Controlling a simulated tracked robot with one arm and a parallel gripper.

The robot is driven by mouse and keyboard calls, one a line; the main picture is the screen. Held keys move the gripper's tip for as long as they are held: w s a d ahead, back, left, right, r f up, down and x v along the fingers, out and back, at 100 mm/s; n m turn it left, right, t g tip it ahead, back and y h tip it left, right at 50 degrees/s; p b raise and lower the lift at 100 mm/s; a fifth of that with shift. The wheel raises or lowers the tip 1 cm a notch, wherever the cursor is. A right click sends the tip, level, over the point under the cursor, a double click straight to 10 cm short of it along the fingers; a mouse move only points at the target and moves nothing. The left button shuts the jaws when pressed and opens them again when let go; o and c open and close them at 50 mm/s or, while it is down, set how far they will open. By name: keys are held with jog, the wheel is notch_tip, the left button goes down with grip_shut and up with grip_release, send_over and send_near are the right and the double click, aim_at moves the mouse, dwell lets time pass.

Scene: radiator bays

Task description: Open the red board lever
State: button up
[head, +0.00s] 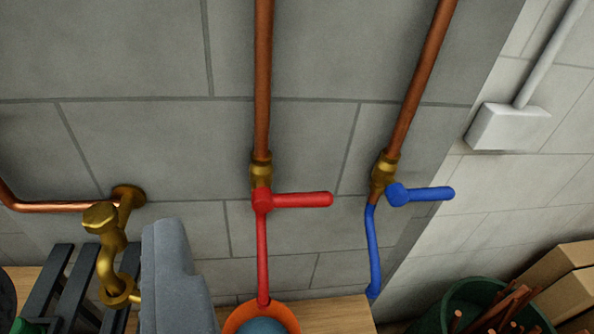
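The red lever (300,200) sits on a brass valve (261,170) at the foot of a vertical copper pipe, near the middle of the head view. Its handle points right, level and crosswise to the pipe. A red hose (263,260) runs down from the valve. A blue lever (428,194) on the neighbouring brass valve also points right, with a blue hose (373,245) below it. Nothing touches the red lever. I cannot make out my gripper in this view.
A brass fitting (112,235) with a copper pipe is at left, near dark slats (55,285) and a grey, cloth-like object (170,280). An orange round container (285,312) stands below the red hose. A green bin (435,310) and cardboard boxes (565,285) are lower right.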

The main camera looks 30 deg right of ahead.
aim_at(308, 193)
jog(key=shift+o, duration=0.7)
jog(key=shift+w+a, duration=0.1)
jog(key=w+d+m+t+p, duration=0.3)
jog(key=w+m+t+p, duration=0.15)
jog(key=w+m, duration=0.75)
jog(key=d+f+m+g+h+p, duration=0.1)
jog(key=d+f+m+g+h, duration=0.25)
jog(key=f, duration=0.45)
jog(key=w+d+f+m+g+h+p, duration=0.1)
jog(key=d+f+m+g+h+p, duration=0.15)
jog(key=f+m, duration=0.4)
jog(key=d+f+m+g+h+p, duration=0.1)
jog(key=d+f+m+g+h, duration=0.2)
jog(key=f, duration=0.6)
jog(key=shift+t+h, duration=0.5)
jog(key=shift+t, duration=0.25)
jog(key=b+x, duration=0.1)
jog(key=x, duration=1.2)
jog(key=shift+w+d, duration=0.15)
jog(key=shift+d, duration=0.2)
